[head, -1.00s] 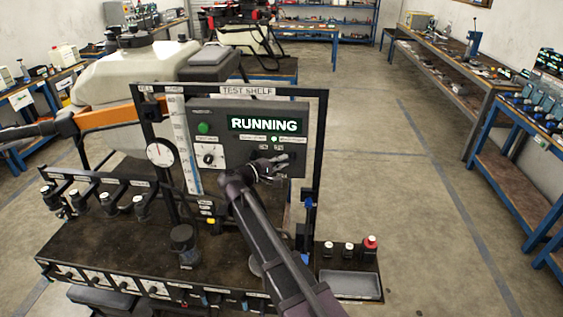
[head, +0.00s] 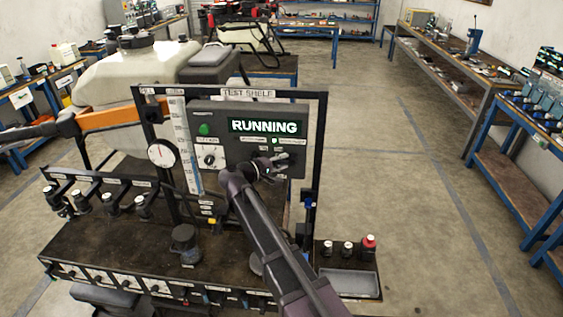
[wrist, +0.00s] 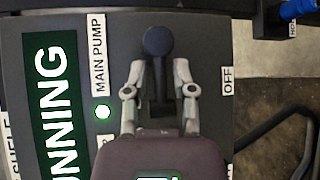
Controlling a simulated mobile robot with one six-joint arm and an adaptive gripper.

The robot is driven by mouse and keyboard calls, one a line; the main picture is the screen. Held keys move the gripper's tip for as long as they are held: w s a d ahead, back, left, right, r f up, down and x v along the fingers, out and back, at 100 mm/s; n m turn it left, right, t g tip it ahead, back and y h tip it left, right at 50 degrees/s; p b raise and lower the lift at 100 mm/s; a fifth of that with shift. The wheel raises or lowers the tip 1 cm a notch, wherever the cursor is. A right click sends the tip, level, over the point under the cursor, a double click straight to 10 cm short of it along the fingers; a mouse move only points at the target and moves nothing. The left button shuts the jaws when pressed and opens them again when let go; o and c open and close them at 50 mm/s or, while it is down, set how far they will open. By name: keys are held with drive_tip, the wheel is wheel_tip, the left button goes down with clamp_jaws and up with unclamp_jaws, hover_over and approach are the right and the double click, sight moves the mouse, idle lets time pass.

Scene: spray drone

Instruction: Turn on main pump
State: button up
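The test shelf panel (head: 226,150) is a grey box whose display (head: 266,126) reads RUNNING in lit letters. In the wrist view, the MAIN PUMP label (wrist: 99,52) sits beside a lit green lamp (wrist: 103,112), with an OFF label (wrist: 228,88) on the opposite side. The main pump switch lever (wrist: 157,41) has a dark round knob and lies between my fingertips. My gripper (wrist: 158,72) is open around the lever's stem, with a small gap visible on each side. It also shows at the panel's lower right in the head view (head: 280,162).
Left of the display are a green button (head: 205,129) and a rotary knob (head: 211,157). A round gauge (head: 161,153) stands on the left. Small bottles (head: 347,248) stand at the right front. The floor right of the shelf is clear.

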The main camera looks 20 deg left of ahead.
drive_tip(key=shift+f+b, duration=0.2)
drive_tip(key=shift+b, duration=0.35)
drive_tip(key=shift+f+n+t+b, duration=0.2)
drive_tip(key=shift+n+t+b, duration=0.3)
drive_tip(key=shift+b, duration=0.15)
drive_tip(key=p+v, duration=0.1)
drive_tip(key=v, duration=1.3)
drive_tip(key=w+d+f+m+g+b, duration=0.1)
drive_tip(key=d+f, duration=0.4)
drive_tip(key=d, duration=0.6)
drive_tip(key=w+d+f+m+g+b, duration=0.1)
drive_tip(key=d+f+m+g, duration=0.3)
drive_tip(key=d, duration=0.7)
drive_tip(key=w+d+f+m+g+y+b, duration=0.1)
drive_tip(key=d+f+g, duration=0.4)
drive_tip(key=d, duration=0.6)
drive_tip(key=shift+w+d+f+m+g, duration=0.25)
drive_tip(key=shift+w+f+m+g, duration=0.15)
drive_tip(key=shift+w+f+m, duration=0.5)
drive_tip(key=shift+w+d+f, duration=0.1)
drive_tip(key=shift+f, duration=0.1)
